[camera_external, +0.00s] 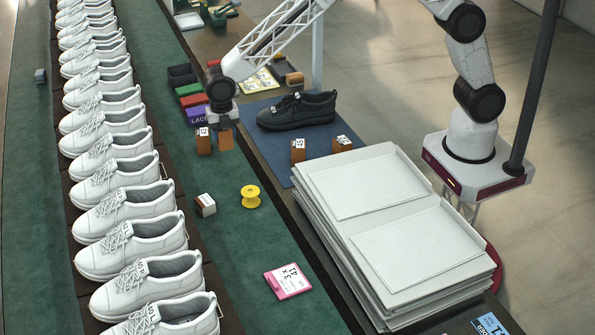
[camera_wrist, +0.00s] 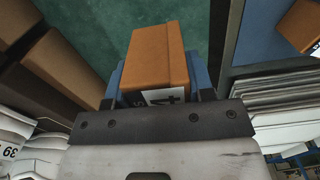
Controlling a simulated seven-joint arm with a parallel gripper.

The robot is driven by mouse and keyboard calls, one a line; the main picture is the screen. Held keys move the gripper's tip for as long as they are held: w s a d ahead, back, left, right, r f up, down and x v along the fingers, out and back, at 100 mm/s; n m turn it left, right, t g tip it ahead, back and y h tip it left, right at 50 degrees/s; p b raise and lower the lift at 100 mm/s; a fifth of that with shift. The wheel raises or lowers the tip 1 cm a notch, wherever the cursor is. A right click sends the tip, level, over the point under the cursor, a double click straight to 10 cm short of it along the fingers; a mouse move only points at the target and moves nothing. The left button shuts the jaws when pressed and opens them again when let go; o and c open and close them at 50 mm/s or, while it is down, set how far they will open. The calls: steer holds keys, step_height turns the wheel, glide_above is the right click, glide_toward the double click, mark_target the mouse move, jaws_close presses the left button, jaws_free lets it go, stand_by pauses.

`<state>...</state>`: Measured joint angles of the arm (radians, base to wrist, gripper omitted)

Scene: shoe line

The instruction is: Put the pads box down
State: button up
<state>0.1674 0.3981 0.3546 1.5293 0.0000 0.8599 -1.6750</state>
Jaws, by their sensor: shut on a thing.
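The pads box (camera_wrist: 158,58), a brown block with a white label at its near end, sits between the blue fingers of my gripper (camera_wrist: 155,85) in the wrist view. My gripper (camera_external: 224,118) is shut on it. In the external view the brown box (camera_external: 226,139) hangs at the fingers, over the right edge of the green strip (camera_external: 235,238). Whether its underside touches anything cannot be told. A similar brown box (camera_external: 204,146) with a white label stands just left of it.
Two more labelled brown boxes (camera_external: 298,152) (camera_external: 341,145) and a black shoe (camera_external: 297,111) are on the blue mat (camera_external: 268,142). A small white box (camera_external: 205,205), yellow spool (camera_external: 250,197) and pink-edged card (camera_external: 287,282) lie on the green strip. White shoes (camera_external: 130,245) line the left; stacked trays (camera_external: 400,260) stand right.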

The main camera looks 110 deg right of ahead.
stand_by(0.4)
step_height(320, 180, up, 5)
steer(key=shift+s+r, duration=0.15)
steer(key=s+r+n, duration=0.3)
steer(key=s, duration=2.9)
steer(key=s+a+f+n, duration=0.1)
steer(key=s+f, duration=0.1)
steer(key=s, duration=0.8)
steer(key=s+a+f+n, duration=0.1)
steer(key=s+f, duration=0.1)
steer(key=s, duration=0.8)
step_height(320, 180, down, 9)
steer(key=shift+a+r, duration=0.15)
steer(key=shift+a, duration=0.05)
steer(key=shift+w, duration=0.1)
steer(key=shift+w+d+f, duration=0.25)
steer(key=shift+w+d, duration=0.6)
steer(key=shift+w, duration=1.65)
steer(key=shift+w+d+f, duration=0.25)
steer(key=shift+w+d, duration=0.55)
steer(key=shift+w, duration=1.75)
steer(key=shift+w+d+f, duration=0.25)
steer(key=shift+w+d, duration=0.6)
steer(key=shift+w, duration=1.65)
steer(key=shift+f, duration=0.1)
